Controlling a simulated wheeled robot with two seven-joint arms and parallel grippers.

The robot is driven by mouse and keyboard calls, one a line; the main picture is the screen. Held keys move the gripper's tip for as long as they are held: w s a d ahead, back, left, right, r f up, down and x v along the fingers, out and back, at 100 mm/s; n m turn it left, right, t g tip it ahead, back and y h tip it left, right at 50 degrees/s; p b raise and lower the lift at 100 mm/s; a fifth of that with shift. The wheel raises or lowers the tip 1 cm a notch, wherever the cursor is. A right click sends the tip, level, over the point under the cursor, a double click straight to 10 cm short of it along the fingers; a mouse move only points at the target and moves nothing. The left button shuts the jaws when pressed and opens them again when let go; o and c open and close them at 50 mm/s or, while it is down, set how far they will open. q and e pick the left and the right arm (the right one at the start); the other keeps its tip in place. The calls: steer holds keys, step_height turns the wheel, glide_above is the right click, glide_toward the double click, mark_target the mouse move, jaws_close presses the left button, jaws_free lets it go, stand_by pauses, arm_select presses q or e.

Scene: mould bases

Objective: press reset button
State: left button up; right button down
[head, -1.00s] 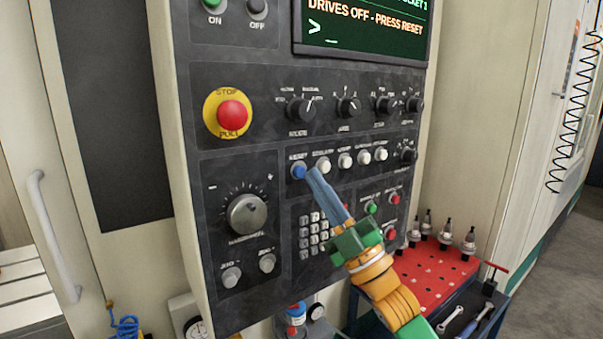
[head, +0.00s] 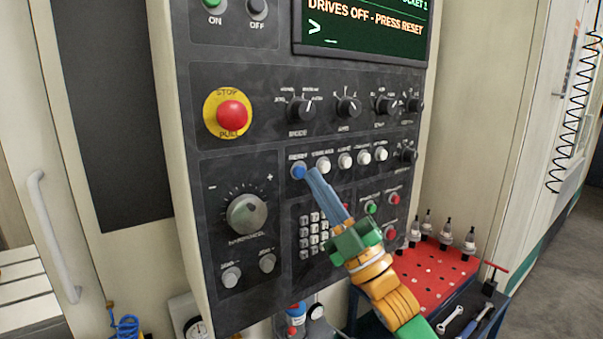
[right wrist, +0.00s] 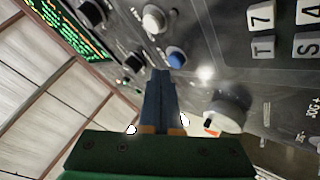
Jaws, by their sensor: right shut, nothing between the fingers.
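The blue reset button (head: 299,171) is at the left end of a row of buttons on the dark control panel (head: 232,165). The label above it is too blurred to read surely. The screen (head: 365,28) reads "DRIVES OFF - PRESS RESET". My right gripper (head: 311,174) is shut and empty, its blue fingertips just right of the blue button in the head view. In the right wrist view the button (right wrist: 176,59) shows just beyond the fingertips (right wrist: 161,73). I cannot tell whether they touch. My left gripper is not in view.
White buttons (head: 323,165) continue the row to the right. A red stop button (head: 232,114) is at the upper left, a large dial (head: 247,214) below it. A keypad (head: 312,236) lies under the fingers. A red tool tray (head: 440,268) stands at the lower right.

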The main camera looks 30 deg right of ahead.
steer(key=shift+w, duration=0.4)
steer(key=shift+w, duration=0.35)
stand_by(0.6)
steer(key=shift+s, duration=0.75)
steer(key=shift+s+d+b, duration=0.2)
steer(key=shift+s+b, duration=0.45)
steer(key=shift+s, duration=1.85)
